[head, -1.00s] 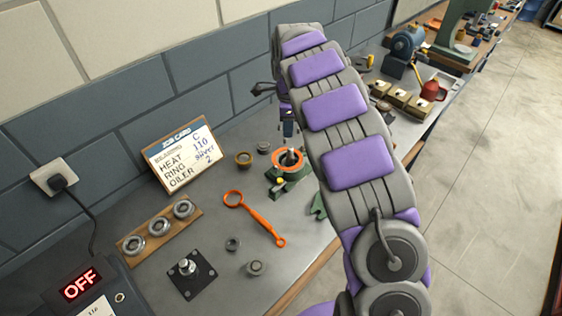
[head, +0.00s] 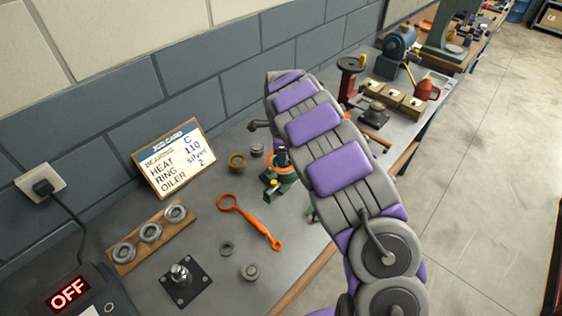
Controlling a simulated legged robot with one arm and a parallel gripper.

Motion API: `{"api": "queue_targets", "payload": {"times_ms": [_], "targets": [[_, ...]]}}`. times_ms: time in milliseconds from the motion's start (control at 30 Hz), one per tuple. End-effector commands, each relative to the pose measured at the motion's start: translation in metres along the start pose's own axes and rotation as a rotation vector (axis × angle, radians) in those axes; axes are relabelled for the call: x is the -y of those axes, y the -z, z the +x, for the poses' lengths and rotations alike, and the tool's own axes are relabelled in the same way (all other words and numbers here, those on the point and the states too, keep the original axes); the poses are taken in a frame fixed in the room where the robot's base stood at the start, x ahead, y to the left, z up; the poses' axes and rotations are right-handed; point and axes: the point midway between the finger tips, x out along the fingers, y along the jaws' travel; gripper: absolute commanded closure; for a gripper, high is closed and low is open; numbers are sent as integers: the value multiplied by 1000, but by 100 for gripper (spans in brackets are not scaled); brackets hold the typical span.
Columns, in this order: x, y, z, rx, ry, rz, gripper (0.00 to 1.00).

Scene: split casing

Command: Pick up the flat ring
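I cannot tell for certain which piece is the flat ring. A small dark ring (head: 227,248) lies flat on the bench in front of the orange ring-ended tool (head: 250,221). A brass-coloured ring (head: 236,162) and a grey ring (head: 257,150) lie behind that tool. My gripper (head: 281,160) is small and dark in the head view, low over the green fixture (head: 277,190) with an orange rim. It partly covers the fixture's centre. I cannot see its fingertips clearly, nor whether it touches or holds anything.
A wooden rack (head: 119,265) holds three bearings. A black plate with a post (head: 186,280) and a grey bearing (head: 249,272) are at the front. A job card (head: 172,158) stands by the wall.

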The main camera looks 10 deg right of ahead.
Motion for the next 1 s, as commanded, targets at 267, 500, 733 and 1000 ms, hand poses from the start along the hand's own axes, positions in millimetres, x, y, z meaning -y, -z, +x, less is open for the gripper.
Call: {"api": "queue_targets", "payload": {"times_ms": [267, 500, 733, 1000], "targets": [[0, 2, 41, -1, -3, 0, 78], [0, 1, 45, -1, -2, 0, 78], [0, 1, 46, 0, -3, 0, 78], [1, 1, 46, 0, -2, 0, 100]]}}
